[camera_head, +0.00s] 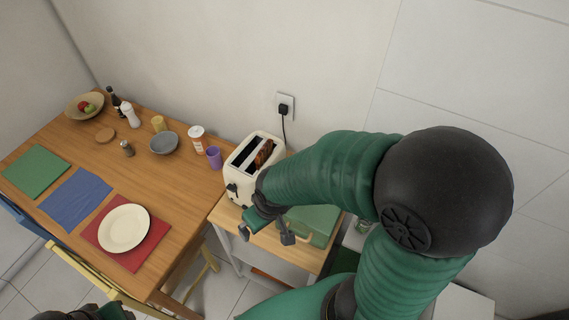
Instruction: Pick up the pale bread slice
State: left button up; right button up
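I cannot make out a pale bread slice in this view. A cream toaster (240,166) stands against the wall on the small side table. A dark brown slice (265,153) sticks up from its right slot, and its left slot looks dark and empty. My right gripper (266,236) is in front of the toaster, above the side table, with its fingers spread apart and nothing seen between them. My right arm hides part of the toaster's right side and of the side table. My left gripper (88,313) shows only in part at the bottom left edge, and its fingers are unclear.
A green board (316,222) lies on the side table, partly behind my arm. The wooden table to the left holds a white plate (124,228) on a red mat, a purple cup (214,157), a grey bowl (163,142) and a fruit bowl (84,105). A cord runs to a wall outlet.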

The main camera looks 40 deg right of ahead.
aim_at(264, 153)
jog(key=z, duration=0.7)
jog(key=i+z, duration=0.2)
jog(key=z, duration=0.2)
